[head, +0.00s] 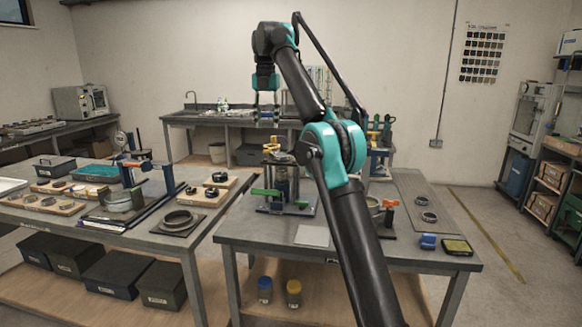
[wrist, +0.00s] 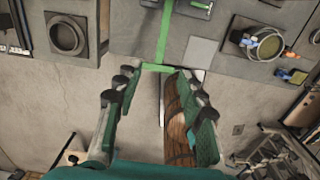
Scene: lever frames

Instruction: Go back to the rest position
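My arm rises from the lower right of the head view, bends at a teal joint and reaches up. Its wrist hangs down above the workbenches, with my gripper in the wrist view (wrist: 156,82) pointing downward. Its two green-padded fingers are wide apart, and no held object shows between them. A green bar (wrist: 164,35) shows beyond the fingertips; I cannot tell its exact distance from them. In the head view, a device with a green lever (head: 265,192) stands on the right workbench (head: 258,236), partly beside my arm.
The left workbench (head: 150,240) carries wooden boards with rings and a blue tray (head: 95,172). Yellow (head: 293,292) and blue (head: 265,290) containers stand beneath the right bench.

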